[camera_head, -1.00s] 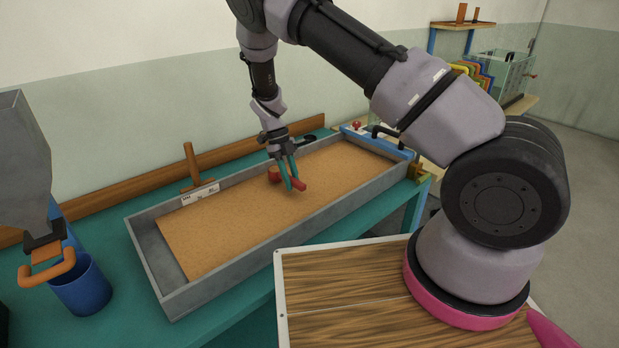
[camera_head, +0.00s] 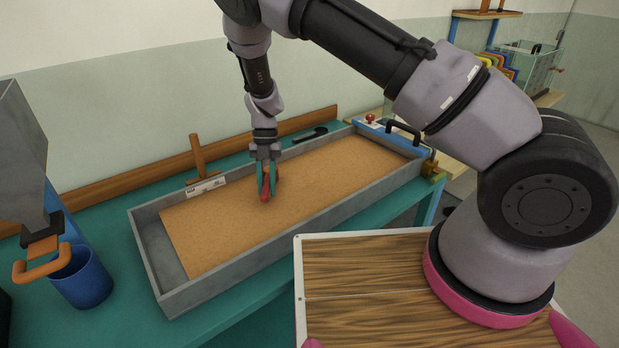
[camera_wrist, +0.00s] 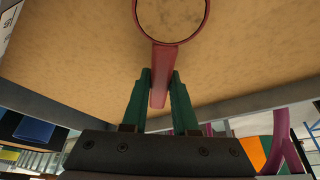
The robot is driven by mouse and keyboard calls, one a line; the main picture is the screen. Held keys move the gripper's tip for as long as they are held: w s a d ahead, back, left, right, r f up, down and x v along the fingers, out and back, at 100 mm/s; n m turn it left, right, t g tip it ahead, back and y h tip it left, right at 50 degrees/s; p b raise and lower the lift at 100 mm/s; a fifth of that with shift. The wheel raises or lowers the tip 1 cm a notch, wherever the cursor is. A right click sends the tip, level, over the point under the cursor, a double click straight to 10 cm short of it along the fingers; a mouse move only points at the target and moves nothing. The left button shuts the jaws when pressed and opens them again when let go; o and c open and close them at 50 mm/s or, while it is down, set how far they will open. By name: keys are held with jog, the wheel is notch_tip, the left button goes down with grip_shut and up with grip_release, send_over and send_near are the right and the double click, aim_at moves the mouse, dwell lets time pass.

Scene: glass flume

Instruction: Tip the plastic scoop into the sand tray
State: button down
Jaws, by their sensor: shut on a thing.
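My gripper (camera_head: 266,190) hangs over the middle of the sand tray with its green fingers pointing down. In the wrist view its fingers (camera_wrist: 160,85) are shut on the handle of the red plastic scoop (camera_wrist: 163,62). The scoop's round rim shows at the top of that view, partly cut off, with sand colour inside it. I cannot tell if that is sand in the scoop. In the head view the scoop (camera_head: 265,194) is small and partly hidden by the fingers. The grey sand tray (camera_head: 235,259) holds flat tan sand.
A hopper (camera_head: 22,165) with an orange handle stands at left above a blue cup (camera_head: 82,279).

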jog(key=shift+s+d+r+n+y+p, duration=0.1)
jog(key=shift+d+r+n+y+p, duration=0.1)
jog(key=shift+d+y, duration=0.7)
jog(key=shift+s+d+r+n+y+p, duration=0.1)
jog(key=shift+d+r+n+y+p, duration=0.1)
jog(key=shift+d+y, duration=0.65)
dwell(0.8)
jog(key=shift+s+d+r+n+y+p, duration=0.1)
jog(key=shift+d+r+n+y+p, duration=0.15)
jog(key=shift+d+y, duration=0.65)
jog(key=shift+d+r+n+y+p, duration=0.1)
jog(key=shift+d+n+y+p, duration=0.1)
jog(key=shift+d+y, duration=0.6)
dwell(0.7)
jog(key=shift+d+r+y, duration=0.15)
jog(key=shift+d+y, duration=0.15)
jog(key=shift+y, duration=0.55)
dwell(0.4)
jog(key=shift+d+r+n+y+p, duration=0.15)
jog(key=shift+n+y+p, duration=0.2)
jog(key=shift+y, duration=0.75)
dwell(0.7)
